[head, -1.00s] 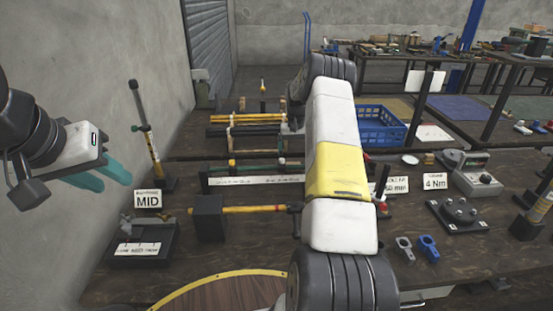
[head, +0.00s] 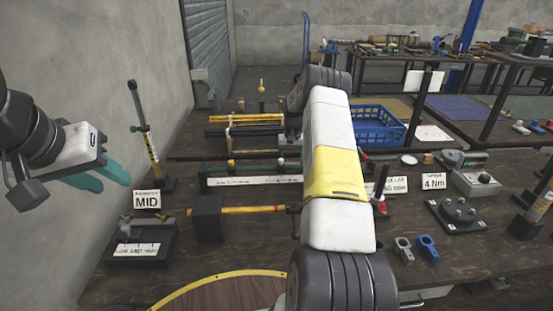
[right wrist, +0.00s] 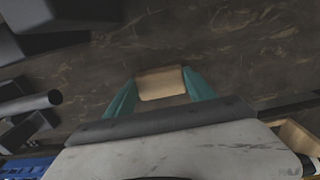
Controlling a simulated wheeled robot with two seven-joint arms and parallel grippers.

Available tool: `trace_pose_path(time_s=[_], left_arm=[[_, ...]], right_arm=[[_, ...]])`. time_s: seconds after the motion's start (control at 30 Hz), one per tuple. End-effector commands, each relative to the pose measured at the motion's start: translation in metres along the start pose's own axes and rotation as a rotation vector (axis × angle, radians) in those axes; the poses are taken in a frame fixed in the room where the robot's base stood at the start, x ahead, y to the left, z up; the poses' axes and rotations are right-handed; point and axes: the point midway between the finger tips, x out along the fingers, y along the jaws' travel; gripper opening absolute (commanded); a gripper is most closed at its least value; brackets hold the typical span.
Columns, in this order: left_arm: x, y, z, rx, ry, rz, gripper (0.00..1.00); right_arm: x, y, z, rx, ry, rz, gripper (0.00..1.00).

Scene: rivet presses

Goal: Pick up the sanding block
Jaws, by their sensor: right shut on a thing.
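In the right wrist view, a tan block (right wrist: 160,84), which looks like the sanding block, sits between the two teal fingertips of my right gripper (right wrist: 160,88). The fingers are shut on its two sides. The dark wooden bench top shows behind it; I cannot tell how far the block is above it. In the head view my right arm hides this gripper and the block. My left gripper (head: 101,180) hangs at the left beside the wall, with its teal fingers apart and empty.
The dark bench (head: 270,262) holds a black block with a yellow rod (head: 255,209), a MID sign (head: 147,200), a blue crate (head: 378,128), a 4 Nm sign (head: 433,181) and blue and grey clamps (head: 427,247). A grey wall (head: 110,60) closes the left side.

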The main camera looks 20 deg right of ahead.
Motion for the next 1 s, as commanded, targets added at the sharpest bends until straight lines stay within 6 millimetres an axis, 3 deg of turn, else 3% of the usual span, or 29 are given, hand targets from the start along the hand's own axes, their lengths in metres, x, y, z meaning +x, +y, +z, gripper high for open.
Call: trace_pose_path(time_s=[0.17, 0.63, 1.0], left_arm=[[0.000, 0.000, 0.000, 0.000, 0.000, 0.000, 0.36], [0.000, 0.000, 0.000, 0.000, 0.000, 0.000, 0.36], [0.000, 0.000, 0.000, 0.000, 0.000, 0.000, 0.36]], right_arm=[[-0.006, 0.000, -0.001, 0.000, 0.002, 0.000, 0.23], [-0.089, 0.000, -0.001, 0.001, 0.003, 0.000, 0.23], [-0.101, 0.000, 0.000, 0.000, 0.000, 0.000, 0.23]])
